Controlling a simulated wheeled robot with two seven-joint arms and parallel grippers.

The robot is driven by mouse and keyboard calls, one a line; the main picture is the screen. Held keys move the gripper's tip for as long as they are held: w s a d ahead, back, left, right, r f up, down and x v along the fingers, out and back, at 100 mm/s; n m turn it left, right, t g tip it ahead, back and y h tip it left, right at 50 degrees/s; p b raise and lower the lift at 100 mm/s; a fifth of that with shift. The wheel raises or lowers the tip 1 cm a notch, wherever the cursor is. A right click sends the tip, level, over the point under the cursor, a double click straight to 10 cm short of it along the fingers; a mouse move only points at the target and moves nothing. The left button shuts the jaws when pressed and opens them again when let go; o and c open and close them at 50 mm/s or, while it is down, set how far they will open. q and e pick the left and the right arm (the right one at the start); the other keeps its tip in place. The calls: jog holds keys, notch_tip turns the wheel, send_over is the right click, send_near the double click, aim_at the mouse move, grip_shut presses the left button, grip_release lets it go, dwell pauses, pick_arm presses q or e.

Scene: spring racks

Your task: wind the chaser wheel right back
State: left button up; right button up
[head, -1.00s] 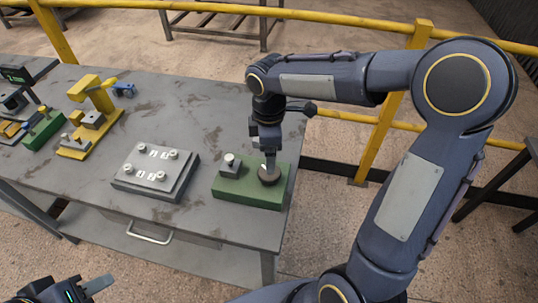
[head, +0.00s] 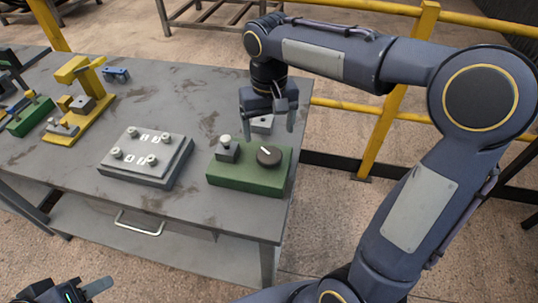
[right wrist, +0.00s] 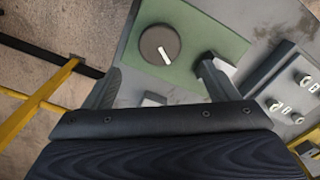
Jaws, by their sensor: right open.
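A dark round wheel (head: 269,156) with a white mark sits on a green base (head: 235,179) at the table's front right corner. In the right wrist view the wheel (right wrist: 159,45) shows whole on the green base (right wrist: 205,40). A grey block with a pale knob (head: 225,141) stands on the same base, left of the wheel. My right gripper (head: 269,131) is open and empty above and behind the wheel, apart from it. Its fingers (right wrist: 160,85) spread wide in the right wrist view. My left gripper (head: 84,292) shows only partly at the bottom left.
A grey stepped box with several pale knobs (head: 131,171) stands left of the green base. A yellow fixture (head: 80,110) and a small blue piece (head: 116,74) stand farther left. A yellow rail (head: 393,110) runs behind the table.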

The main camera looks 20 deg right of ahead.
aim_at(269, 153)
notch_tip(269, 153, down, 8)
jog(key=shift+r, duration=0.15)
dwell(0.3)
jog(key=c, duration=1)
